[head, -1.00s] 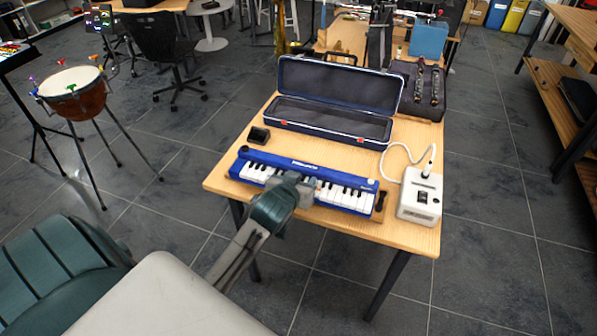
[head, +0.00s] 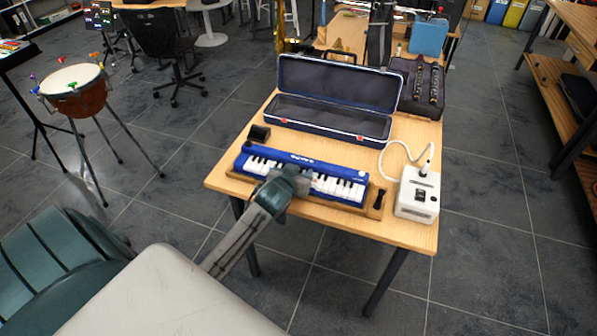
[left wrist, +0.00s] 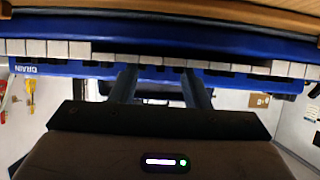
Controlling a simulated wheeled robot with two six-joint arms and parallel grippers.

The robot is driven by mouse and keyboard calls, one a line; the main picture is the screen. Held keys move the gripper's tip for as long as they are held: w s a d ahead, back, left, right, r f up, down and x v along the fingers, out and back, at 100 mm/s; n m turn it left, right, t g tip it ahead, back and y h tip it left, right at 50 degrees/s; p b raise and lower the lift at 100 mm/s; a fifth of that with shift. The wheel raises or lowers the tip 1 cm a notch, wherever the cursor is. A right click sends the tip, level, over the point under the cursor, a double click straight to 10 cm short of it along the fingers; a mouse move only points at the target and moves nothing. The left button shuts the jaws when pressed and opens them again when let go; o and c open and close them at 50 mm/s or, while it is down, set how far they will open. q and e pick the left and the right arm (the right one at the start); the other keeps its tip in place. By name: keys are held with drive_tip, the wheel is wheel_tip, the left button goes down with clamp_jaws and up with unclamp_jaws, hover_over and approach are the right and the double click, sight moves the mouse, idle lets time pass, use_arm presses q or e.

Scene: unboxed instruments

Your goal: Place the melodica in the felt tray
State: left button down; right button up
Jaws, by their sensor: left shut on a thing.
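The blue melodica (head: 300,180) with white and black keys lies level along the front of the table, and its keys also cross the left wrist view (left wrist: 215,69). My left gripper (head: 300,178) is shut on the middle of its near side. Both fingers (left wrist: 158,85) reach the keyboard in the left wrist view. A wood-rimmed tray, which looks like the felt tray (head: 376,212), shows around the melodica's ends. The melodica hides most of its inside; I cannot tell whether it rests on the tray floor. My right gripper is not in view.
An open dark blue case (head: 330,137) stands behind the melodica. A small black box (head: 259,133) is at the left. A black mouthpiece (head: 379,199) lies by the tray's right end. A white device (head: 417,194) with a pale cable is at the right, a clarinet case (head: 408,105) behind.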

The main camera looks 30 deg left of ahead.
use_arm(q)
drive_tip(key=c, duration=0.8)
unclamp_jaws()
drive_tip(key=b+v, duration=0.1)
drive_tip(key=v, duration=1.1)
drive_tip(key=shift+d, duration=0.1)
